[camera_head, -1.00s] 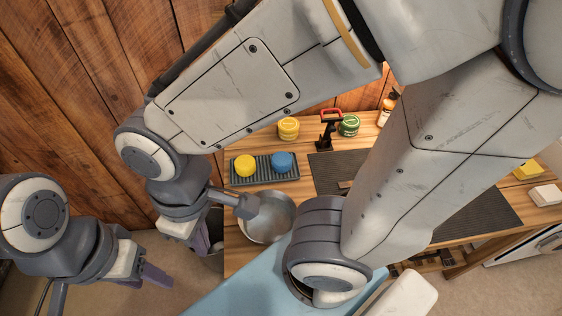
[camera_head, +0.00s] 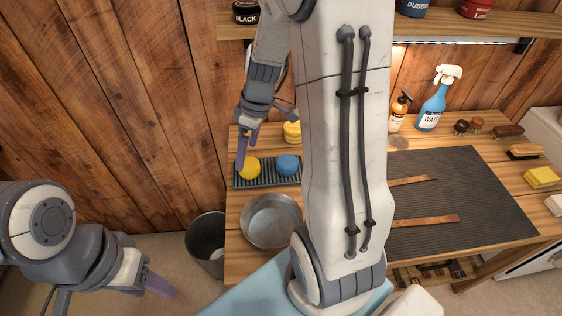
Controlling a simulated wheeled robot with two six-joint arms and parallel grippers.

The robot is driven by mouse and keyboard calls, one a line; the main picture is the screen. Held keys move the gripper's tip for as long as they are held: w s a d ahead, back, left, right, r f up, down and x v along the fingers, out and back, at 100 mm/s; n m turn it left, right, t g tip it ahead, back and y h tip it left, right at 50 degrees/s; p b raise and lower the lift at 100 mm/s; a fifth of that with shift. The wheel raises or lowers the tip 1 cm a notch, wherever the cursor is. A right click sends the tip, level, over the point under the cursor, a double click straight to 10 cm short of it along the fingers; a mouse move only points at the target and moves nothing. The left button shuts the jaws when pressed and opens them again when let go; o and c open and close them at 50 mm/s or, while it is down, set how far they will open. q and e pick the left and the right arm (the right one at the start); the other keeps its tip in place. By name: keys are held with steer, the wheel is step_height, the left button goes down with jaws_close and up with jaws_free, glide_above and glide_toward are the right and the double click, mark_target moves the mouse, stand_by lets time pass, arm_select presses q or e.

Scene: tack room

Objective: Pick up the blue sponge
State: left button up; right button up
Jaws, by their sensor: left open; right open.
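The blue sponge (camera_head: 288,164) is round and sits on the right part of a dark ribbed tray (camera_head: 267,182) on the wooden bench. A round yellow sponge (camera_head: 249,168) sits to its left on the same tray. My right gripper (camera_head: 246,150) is open, with its fingers pointing down by the yellow sponge, to the left of the blue one. Whether it touches the yellow sponge cannot be told. My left gripper (camera_head: 156,281) is open and empty at the lower left, away from the bench.
A metal bowl (camera_head: 271,221) stands in front of the tray. A bin (camera_head: 206,243) stands on the floor left of the bench. A yellow jar (camera_head: 292,132) is behind the tray. A dark mat (camera_head: 470,195) with leather straps covers the right. My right arm hides the middle.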

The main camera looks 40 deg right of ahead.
steer(key=t+b, duration=0.1)
glide_toward(287, 161)
steer(key=shift+s+a+f, duration=0.1)
steer(key=shift+s, duration=0.15)
steer(key=x, duration=0.4)
steer(key=shift+f, duration=0.25)
steer(key=shift+w+p+x, duration=0.15)
steer(key=shift+p+x, duration=0.35)
steer(key=shift+x, duration=1)
steer(key=shift+w+p+x, duration=0.15)
steer(key=shift+p+x, duration=0.3)
steer(key=shift+x, duration=1.05)
steer(key=shift+r, duration=0.1)
steer(key=shift+c, duration=0.3)
steer(key=c, duration=1.2)
steer(key=shift+r, duration=0.15)
